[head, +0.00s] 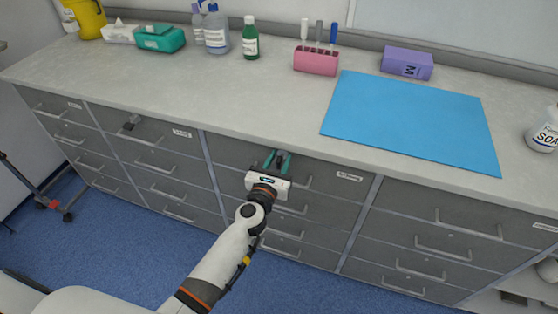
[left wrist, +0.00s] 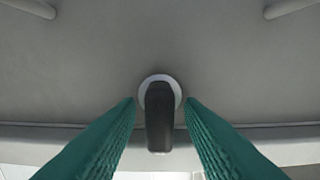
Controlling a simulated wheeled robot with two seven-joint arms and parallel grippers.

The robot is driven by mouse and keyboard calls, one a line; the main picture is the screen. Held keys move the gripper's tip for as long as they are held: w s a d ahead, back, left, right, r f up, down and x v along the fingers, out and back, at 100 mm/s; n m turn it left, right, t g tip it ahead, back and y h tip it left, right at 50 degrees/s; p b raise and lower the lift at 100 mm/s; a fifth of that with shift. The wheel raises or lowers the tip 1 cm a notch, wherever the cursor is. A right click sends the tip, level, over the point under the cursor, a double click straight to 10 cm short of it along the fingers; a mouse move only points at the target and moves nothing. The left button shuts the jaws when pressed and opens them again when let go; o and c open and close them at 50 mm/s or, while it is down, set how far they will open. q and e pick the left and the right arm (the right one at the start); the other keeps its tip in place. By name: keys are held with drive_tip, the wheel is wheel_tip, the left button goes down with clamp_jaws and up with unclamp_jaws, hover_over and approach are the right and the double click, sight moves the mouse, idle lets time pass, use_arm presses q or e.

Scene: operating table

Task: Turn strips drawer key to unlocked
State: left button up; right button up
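In the left wrist view a drawer key (left wrist: 160,118) with a dark, upright-looking grip sits in a round pale lock collar (left wrist: 144,88) on a grey drawer front (left wrist: 90,60). My left gripper (head: 277,157) is at the top drawer of the middle cabinet column in the head view. Its green fingers are open, one on each side of the key, with a narrow gap on both sides. In the head view the key is mostly hidden by the fingers. That drawer bears a small white label (head: 349,177) at its right end, too small to read surely. My right gripper is not in view.
Another dark key (head: 132,122) sticks out of a top drawer further left. Drawer handles (head: 155,143) project from the fronts. The worktop (head: 290,105) above holds a blue mat (head: 410,120), a pink holder (head: 316,63), a purple box (head: 407,63) and bottles (head: 251,43).

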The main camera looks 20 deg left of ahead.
use_arm(q)
clamp_jaws()
drive_tip(key=shift+m, duration=0.4)
drive_tip(key=m+p, duration=0.1)
drive_tip(key=m, duration=0.2)
drive_tip(key=shift+d, duration=0.15)
drive_tip(key=m+p, duration=0.1)
drive_tip(key=m, duration=0.4)
drive_tip(key=shift+d+f, duration=0.1)
drive_tip(key=shift+d, duration=0.05)
drive_tip(key=m+p, duration=0.1)
drive_tip(key=m, duration=0.4)
drive_tip(key=shift+d+f, duration=0.1)
drive_tip(key=shift+f, duration=0.05)
drive_tip(key=shift+f+m+p, duration=0.2)
drive_tip(key=shift+m+p, duration=0.3)
drive_tip(key=shift+m, duration=1.5)
